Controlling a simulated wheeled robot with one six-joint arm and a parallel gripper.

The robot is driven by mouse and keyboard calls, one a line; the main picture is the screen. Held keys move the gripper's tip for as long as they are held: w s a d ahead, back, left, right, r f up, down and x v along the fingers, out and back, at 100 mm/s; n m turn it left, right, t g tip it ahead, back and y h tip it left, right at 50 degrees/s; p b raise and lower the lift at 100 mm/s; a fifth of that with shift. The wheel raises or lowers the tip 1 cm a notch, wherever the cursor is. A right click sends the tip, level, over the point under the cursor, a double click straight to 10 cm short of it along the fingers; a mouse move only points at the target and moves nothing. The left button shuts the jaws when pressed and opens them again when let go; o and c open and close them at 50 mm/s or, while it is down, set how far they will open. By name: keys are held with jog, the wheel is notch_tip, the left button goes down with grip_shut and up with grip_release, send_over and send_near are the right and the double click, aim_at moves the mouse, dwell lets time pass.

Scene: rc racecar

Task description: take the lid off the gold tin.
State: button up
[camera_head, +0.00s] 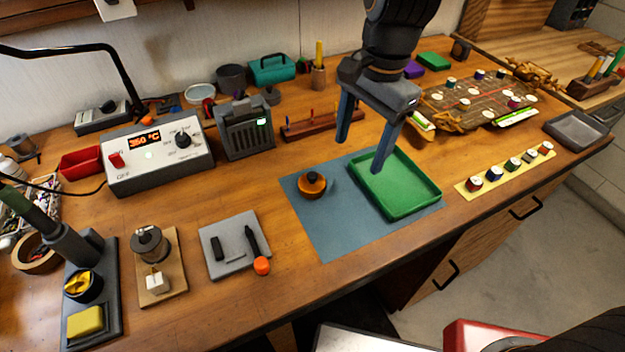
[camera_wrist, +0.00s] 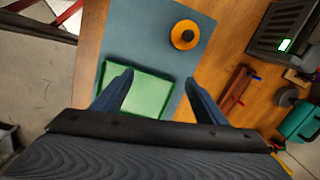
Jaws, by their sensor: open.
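The gold tin (camera_head: 312,189) is small, round and orange-gold with a dark knob on top. It sits on the blue-grey mat (camera_head: 335,238), left of the green tray (camera_head: 405,205). In the wrist view the tin (camera_wrist: 185,35) lies ahead of the fingers, on the mat (camera_wrist: 140,40). The lid seems to be on the tin; its seam is too small to see. My gripper (camera_head: 361,155) is open and empty, above the back of the tray and to the right of the tin. Its fingers (camera_wrist: 157,92) are spread wide in the wrist view and touch nothing I can see.
The green tray looks empty and has a low rim. A wooden rack (camera_head: 322,124) stands behind the mat. A grey box with a green light (camera_head: 243,127) is at back left. A grey pad with tools (camera_head: 233,245) lies left. A yellow strip of spools (camera_head: 505,174) lies right.

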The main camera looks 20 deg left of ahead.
jog(key=m, duration=0.2)
send_over(313, 174)
jog(key=shift+w+d+r+g, duration=0.2)
jog(key=shift+r+g, duration=0.15)
jog(key=shift+g, duration=0.05)
jog(key=shift+s+a+f+p, duration=0.1)
jog(key=shift+f+p, duration=0.3)
jog(key=shift+f, duration=1.45)
jog(key=shift+s+a+f+p, duration=0.1)
jog(key=shift+f+p, duration=0.3)
jog(key=shift+f, duration=1.45)
jog(key=c, duration=1.1)
